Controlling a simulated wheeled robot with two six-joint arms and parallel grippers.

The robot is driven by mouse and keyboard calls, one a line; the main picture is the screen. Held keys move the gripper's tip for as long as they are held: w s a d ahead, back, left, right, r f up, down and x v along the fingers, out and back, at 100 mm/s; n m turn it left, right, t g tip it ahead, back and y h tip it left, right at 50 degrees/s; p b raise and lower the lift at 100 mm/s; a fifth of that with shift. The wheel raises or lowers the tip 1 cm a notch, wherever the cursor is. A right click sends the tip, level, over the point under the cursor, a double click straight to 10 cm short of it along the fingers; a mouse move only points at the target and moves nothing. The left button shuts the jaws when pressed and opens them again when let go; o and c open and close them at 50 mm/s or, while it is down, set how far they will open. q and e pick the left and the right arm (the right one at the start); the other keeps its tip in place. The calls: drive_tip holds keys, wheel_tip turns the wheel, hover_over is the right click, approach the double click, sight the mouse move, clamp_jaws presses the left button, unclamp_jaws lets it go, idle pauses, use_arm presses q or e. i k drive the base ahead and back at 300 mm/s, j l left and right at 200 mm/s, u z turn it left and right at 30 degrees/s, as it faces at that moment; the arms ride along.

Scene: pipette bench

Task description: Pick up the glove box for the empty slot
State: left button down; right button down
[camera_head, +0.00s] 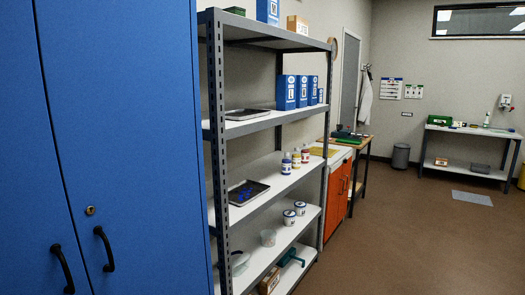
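Several blue boxes with white markings (286,93) stand upright in a row at the right part of the shelf rack's second board. Another blue box with a white label (268,12) stands on the top board, cut off by the picture's upper edge. I cannot tell which of these is a glove box, as the print is too small to read. A dark flat tray (247,115) lies to the left of the row, with bare board between. No slot is clearly visible. Neither of my grippers is in view.
The grey shelf rack (218,150) stands beside a blue cabinet (120,120). Lower boards hold bottles (296,158), a tray with blue items (248,193) and white tubs (289,217). An orange cabinet (335,205) stands beyond. The brown floor (410,240) at right is mostly clear.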

sight(313, 80)
drive_tip(key=l+z, duration=0.8)
drive_tip(key=i+l+z, duration=0.1)
drive_tip(key=l+z, duration=0.3)
drive_tip(key=i+l+z, duration=0.2)
drive_tip(key=z, duration=0.25)
drive_tip(key=i+l+z, duration=0.1)
drive_tip(key=i+z, duration=0.15)
drive_tip(key=z, duration=0.2)
drive_tip(key=i+j+u, duration=0.1)
drive_tip(key=i+u, duration=0.2)
drive_tip(key=i, duration=0.15)
drive_tip(key=i+u, duration=0.55)
drive_tip(key=i, duration=0.4)
drive_tip(key=i+u, duration=0.25)
drive_tip(key=i, duration=0.45)
drive_tip(key=i+l+u, duration=0.25)
drive_tip(key=i, duration=0.4)
drive_tip(key=i+u, duration=0.3)
drive_tip(key=i, duration=1.3)
drive_tip(key=i+u, duration=0.3)
drive_tip(key=i+l+u, duration=0.25)
drive_tip(key=i, duration=0.15)
drive_tip(key=j, duration=0.1)
